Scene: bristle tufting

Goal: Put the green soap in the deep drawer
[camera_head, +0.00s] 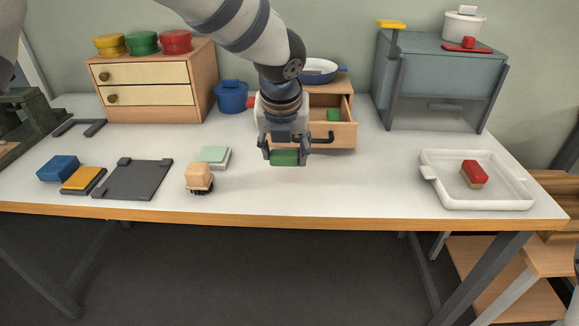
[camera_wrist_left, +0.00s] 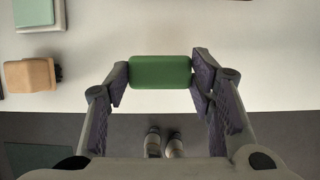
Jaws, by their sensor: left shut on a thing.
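My left gripper (camera_head: 284,153) is shut on the green soap (camera_head: 285,158), a rounded dark green block. It holds the soap over the middle of the table, in front of the open drawer. In the left wrist view the soap (camera_wrist_left: 160,72) sits between the two fingertips (camera_wrist_left: 160,76). The wooden drawer (camera_head: 338,135) is pulled out behind and right of the gripper, with a dark handle. A green block (camera_head: 333,115) lies inside it. My arm hides the left part of the drawer and its cabinet. My right gripper is not in view.
A blue pot (camera_head: 231,97) stands left of the drawer, and a blue pan (camera_head: 318,70) is on top of its cabinet. A peach-coloured brush (camera_head: 199,178) and a pale green block (camera_head: 213,155) lie left of the gripper. A white tray (camera_head: 478,202) is at right.

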